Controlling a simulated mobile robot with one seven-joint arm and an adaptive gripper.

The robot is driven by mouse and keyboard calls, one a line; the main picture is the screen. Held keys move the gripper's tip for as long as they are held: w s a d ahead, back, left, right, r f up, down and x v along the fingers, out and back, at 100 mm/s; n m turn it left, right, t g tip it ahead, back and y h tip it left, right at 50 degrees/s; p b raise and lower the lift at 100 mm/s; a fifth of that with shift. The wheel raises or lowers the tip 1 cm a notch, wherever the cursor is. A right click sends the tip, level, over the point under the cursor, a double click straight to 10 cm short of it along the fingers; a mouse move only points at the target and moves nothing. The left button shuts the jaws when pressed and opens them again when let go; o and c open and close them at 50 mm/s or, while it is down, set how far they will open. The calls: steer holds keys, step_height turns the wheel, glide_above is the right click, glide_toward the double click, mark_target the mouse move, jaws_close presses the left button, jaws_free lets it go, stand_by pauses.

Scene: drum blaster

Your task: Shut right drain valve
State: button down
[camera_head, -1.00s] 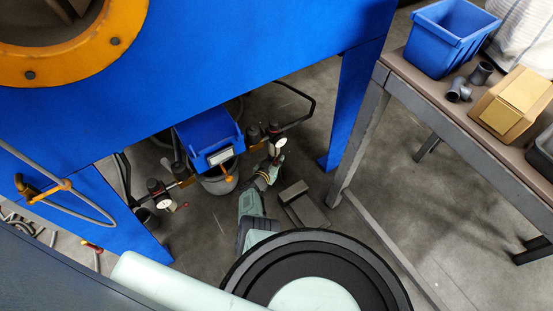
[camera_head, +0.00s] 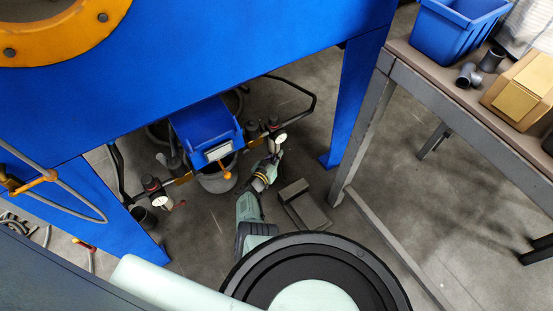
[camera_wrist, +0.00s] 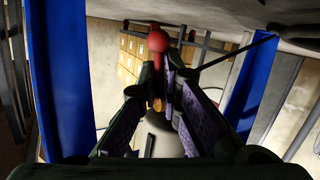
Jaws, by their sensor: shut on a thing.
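The right drain valve (camera_head: 271,126) sits under the blue machine, to the right of the hanging blue box, with a small white gauge (camera_head: 280,138) beside it. My gripper (camera_head: 272,165) is low in front of this valve. In the wrist view, a lever with a red knob (camera_wrist: 157,42) stands between the two fingers of my gripper (camera_wrist: 163,95), and the fingers are shut on it. The knob sticks out beyond the fingertips. In the head view the lever is hidden or too small to make out. The lever's exact angle to the pipe cannot be told.
A left valve (camera_head: 152,184) with its own gauge, the blue box (camera_head: 204,128) and a grey bucket (camera_head: 216,182) are left of my gripper. A grey block (camera_head: 302,205) lies on the floor to the right. A machine leg (camera_head: 350,100) and a workbench (camera_head: 376,110) stand further right.

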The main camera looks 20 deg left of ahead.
steer(key=shift+s+d+f+t, duration=0.15)
steer(key=shift+d+f+t, duration=0.05)
steer(key=shift+f+t, duration=0.1)
steer(key=c, duration=1.8)
jaws_free()
steer(key=shift+f, duration=0.1)
steer(key=shift+o, duration=0.6)
steer(key=shift+a, duration=0.1)
steer(key=shift+r, duration=0.2)
